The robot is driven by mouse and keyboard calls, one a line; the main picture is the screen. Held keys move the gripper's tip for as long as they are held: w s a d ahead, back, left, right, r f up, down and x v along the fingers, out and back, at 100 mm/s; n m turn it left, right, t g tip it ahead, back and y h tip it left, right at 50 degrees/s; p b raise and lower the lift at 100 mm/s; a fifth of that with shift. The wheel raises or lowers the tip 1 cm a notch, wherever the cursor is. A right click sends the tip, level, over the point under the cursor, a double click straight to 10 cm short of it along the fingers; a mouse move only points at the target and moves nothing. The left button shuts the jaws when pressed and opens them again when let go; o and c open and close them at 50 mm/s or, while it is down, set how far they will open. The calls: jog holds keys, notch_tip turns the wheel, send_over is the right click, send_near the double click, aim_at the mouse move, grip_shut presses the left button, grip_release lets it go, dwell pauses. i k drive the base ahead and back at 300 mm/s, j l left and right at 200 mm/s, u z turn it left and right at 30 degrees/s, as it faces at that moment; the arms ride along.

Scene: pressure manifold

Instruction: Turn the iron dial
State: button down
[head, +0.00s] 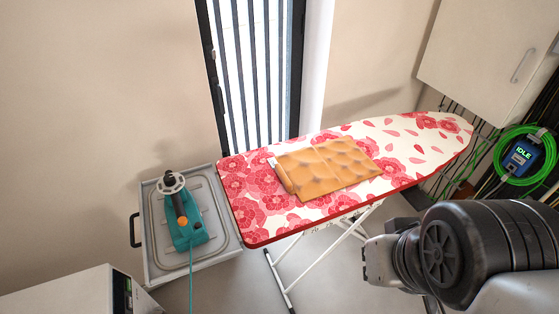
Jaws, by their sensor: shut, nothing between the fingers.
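The teal iron (190,234) lies on a grey metal tray (152,250) at the left, with a dark handle (179,203) and a teal cord running down from it. A pale round dial (164,184) with openings in it and a dark centre stands at the far end of the iron. An orange spot (182,221) shows at the handle's near end. My gripper (372,262) is at the lower right, shut and empty, well away from the iron and the dial. Its fingertips are hard to make out, and my dark arm fills the corner behind it.
An ironing board (405,128) with a red flower cover stands between the tray and my arm. A folded orange cloth (325,166) lies on it. A white box (75,295) is at the lower left. A green cable coil with an "IDLE" display (521,155) hangs at the right.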

aim_at(169, 180)
jog(key=u, duration=1.35)
